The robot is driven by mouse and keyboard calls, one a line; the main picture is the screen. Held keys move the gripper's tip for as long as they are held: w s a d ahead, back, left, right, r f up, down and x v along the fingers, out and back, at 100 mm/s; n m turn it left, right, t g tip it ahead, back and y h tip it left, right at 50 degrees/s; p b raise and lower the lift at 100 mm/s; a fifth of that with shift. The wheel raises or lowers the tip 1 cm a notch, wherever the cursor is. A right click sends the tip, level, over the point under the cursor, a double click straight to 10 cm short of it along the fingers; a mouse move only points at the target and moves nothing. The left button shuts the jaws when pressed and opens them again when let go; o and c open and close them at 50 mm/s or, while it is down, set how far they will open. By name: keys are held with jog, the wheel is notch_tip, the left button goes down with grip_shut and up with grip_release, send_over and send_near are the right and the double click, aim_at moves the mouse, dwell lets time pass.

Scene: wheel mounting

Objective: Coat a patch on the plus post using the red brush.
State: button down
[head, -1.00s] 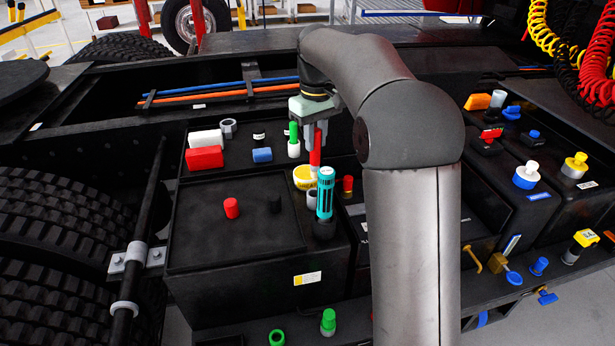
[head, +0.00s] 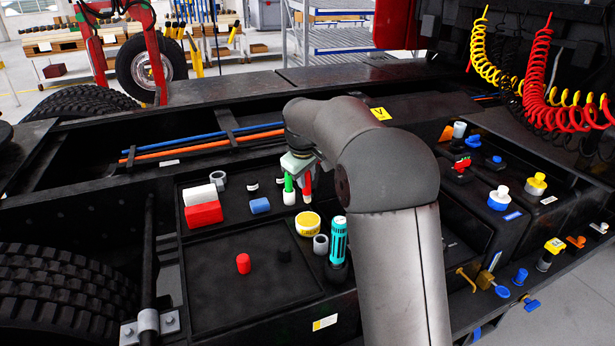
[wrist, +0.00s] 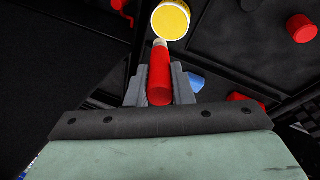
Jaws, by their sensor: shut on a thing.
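My gripper (wrist: 160,85) is shut on the red brush (wrist: 160,72), whose pale tip points toward the yellow tin (wrist: 171,20) in the wrist view. In the head view the red brush (head: 308,184) hangs below my gripper (head: 305,172), beside the green brush (head: 289,190) and just behind the yellow tin (head: 307,222). I cannot tell whether its tip touches anything. The red post (head: 243,264), which I take as the plus post, stands on the black battery top, left of the black post (head: 284,255). The red post also shows in the wrist view (wrist: 301,29).
The space around the red post is clear.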

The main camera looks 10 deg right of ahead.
jog(key=shift+f+b, duration=1.9)
jog(key=shift+f, duration=0.85)
jog(key=shift+f+b, duration=0.4)
jog(key=shift+f, duration=0.3)
jog(key=shift+r, duration=0.1)
jog(key=shift+r+p, duration=2.7)
jog(key=shift+r, duration=0.8)
